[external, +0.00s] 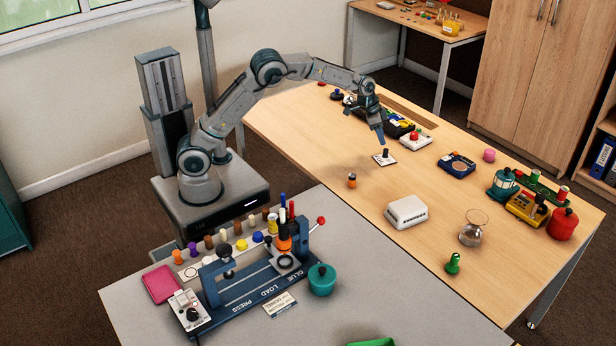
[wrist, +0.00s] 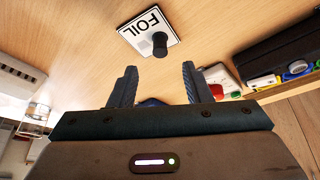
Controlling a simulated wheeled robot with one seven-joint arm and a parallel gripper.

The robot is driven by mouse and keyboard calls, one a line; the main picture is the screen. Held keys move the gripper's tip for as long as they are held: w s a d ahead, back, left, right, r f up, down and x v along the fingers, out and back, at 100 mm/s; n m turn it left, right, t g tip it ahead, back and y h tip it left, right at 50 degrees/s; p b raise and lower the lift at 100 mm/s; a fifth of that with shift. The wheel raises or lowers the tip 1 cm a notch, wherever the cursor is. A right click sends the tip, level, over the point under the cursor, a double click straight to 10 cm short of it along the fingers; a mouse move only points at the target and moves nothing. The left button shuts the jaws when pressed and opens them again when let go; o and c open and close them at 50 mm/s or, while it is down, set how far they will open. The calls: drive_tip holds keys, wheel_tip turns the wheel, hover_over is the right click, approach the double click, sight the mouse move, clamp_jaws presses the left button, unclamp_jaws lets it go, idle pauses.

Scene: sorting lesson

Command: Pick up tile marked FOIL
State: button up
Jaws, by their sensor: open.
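The FOIL tile (wrist: 138,24) is a white square plate with black lettering and a black upright knob (wrist: 160,43). In the external view the tile (external: 380,161) lies flat on the wooden table, its knob (external: 386,152) standing up. My gripper (wrist: 155,85) is open, with its two fingers apart and nothing between them. The tile shows beyond the fingertips in the wrist view, apart from them. In the external view my gripper (external: 380,138) points down just above the knob; the exact gap is hard to tell.
A white block with a red knob (external: 414,141) stands close to the right of the tile, with a dark tray of coloured parts (external: 398,128) behind it. An orange-and-black peg (external: 352,181) and a white box (external: 406,213) stand nearer. Bare wood surrounds the tile's left side.

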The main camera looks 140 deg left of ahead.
sight(385, 150)
drive_tip(key=x, duration=0.6)
drive_tip(key=shift+f, duration=0.25)
clamp_jaws()
